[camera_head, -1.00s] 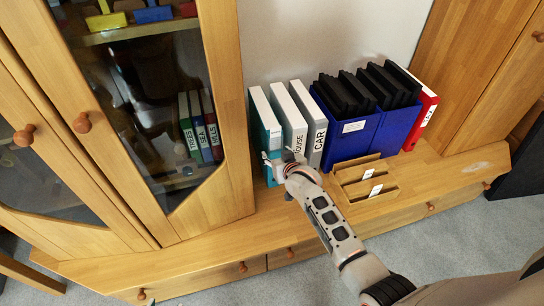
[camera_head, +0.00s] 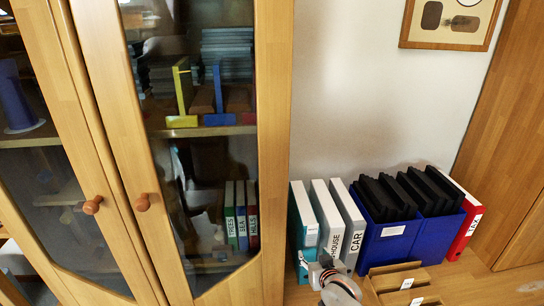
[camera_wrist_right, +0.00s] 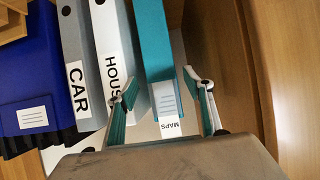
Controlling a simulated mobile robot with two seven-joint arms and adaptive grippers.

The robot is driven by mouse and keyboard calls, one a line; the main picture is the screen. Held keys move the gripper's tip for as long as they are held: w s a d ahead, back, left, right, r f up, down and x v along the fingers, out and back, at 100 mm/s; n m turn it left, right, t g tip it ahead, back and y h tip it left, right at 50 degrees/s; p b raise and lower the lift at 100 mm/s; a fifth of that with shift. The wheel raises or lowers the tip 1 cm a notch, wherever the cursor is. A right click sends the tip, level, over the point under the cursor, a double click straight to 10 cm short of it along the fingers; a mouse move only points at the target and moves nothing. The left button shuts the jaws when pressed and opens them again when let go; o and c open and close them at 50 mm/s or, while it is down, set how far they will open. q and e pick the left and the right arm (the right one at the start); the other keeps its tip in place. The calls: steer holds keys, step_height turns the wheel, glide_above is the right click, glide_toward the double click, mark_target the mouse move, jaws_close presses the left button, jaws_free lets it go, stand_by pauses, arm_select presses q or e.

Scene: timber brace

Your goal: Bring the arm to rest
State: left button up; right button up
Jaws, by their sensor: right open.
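My right gripper (camera_head: 325,272) is at the bottom of the head view, in front of the standing binders. In the right wrist view my right gripper (camera_wrist_right: 163,85) has its two fingers apart, with nothing clamped between them. The teal MAPS binder (camera_wrist_right: 156,45) stands just beyond the fingers, its label showing in the gap. In the head view the teal binder (camera_head: 300,225) is leftmost in the row, partly hidden low down by my gripper. Beside it stand the HOUSE binder (camera_head: 328,222) and the grey CAR binder (camera_head: 350,225). My left gripper is not in view.
Blue file boxes (camera_head: 392,245) with black folders and a red binder (camera_head: 465,230) stand to the right. A small wooden tray (camera_head: 400,283) sits in front. The glass-doored cabinet (camera_head: 272,150) is close on the left.

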arm_select(q)
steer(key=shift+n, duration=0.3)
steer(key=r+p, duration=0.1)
steer(key=p, duration=0.1)
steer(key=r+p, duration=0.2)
steer(key=p, duration=0.1)
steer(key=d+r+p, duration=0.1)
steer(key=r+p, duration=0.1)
steer(key=p, duration=0.1)
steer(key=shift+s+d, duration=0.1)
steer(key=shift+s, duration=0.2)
arm_select(e)
steer(key=s+r+n+y, duration=0.1)
steer(key=s+n, duration=0.1)
steer(key=s, duration=1.7)
steer(key=s+r+n+g+y, duration=0.1)
steer(key=s+n, duration=0.1)
steer(key=s, duration=1.8)
steer(key=shift+s+d+r+g, duration=0.2)
steer(key=shift+d+r+g, duration=0.05)
steer(key=shift+d+g, duration=0.1)
